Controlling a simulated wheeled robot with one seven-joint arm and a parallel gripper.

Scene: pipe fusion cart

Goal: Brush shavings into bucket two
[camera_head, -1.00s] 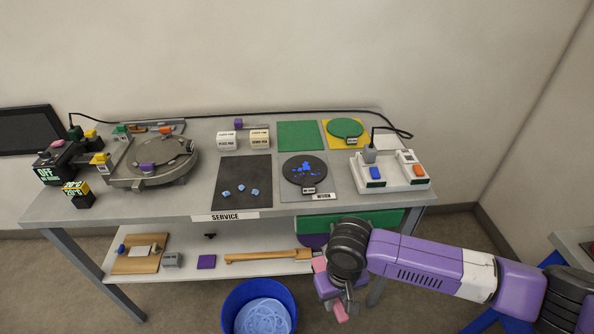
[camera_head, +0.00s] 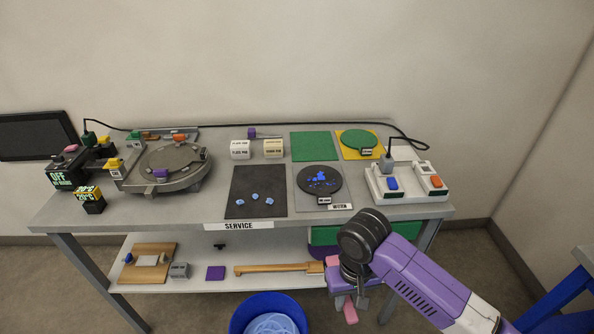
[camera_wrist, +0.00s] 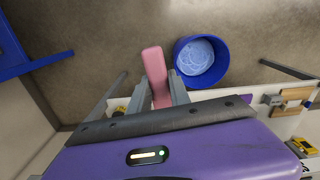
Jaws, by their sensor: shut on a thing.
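My gripper (camera_head: 352,298) is shut on a pink bar-shaped thing (camera_wrist: 155,72), whose lower end also shows in the head view (camera_head: 350,313). I cannot tell whether it is the brush handle; no bristles show. The gripper hangs in front of the bench, below the top and right of a blue bucket (camera_head: 236,322). Pale blue curled shavings (camera_head: 271,324) lie in this bucket; no number shows on it. In the wrist view the bucket (camera_wrist: 222,75) is right of the pink thing, apart from it. Blue bits (camera_head: 322,179) lie on a dark disc (camera_head: 308,188) marked WORN.
A dark mat (camera_head: 245,178) with pale blue pieces is left of the disc. A white switch box (camera_head: 410,190) stands at the bench's right. The lower shelf (camera_head: 215,250) holds a wooden-handled tool (camera_head: 275,269) and small blocks. A blue-legged stand (camera_head: 555,305) is at far right.

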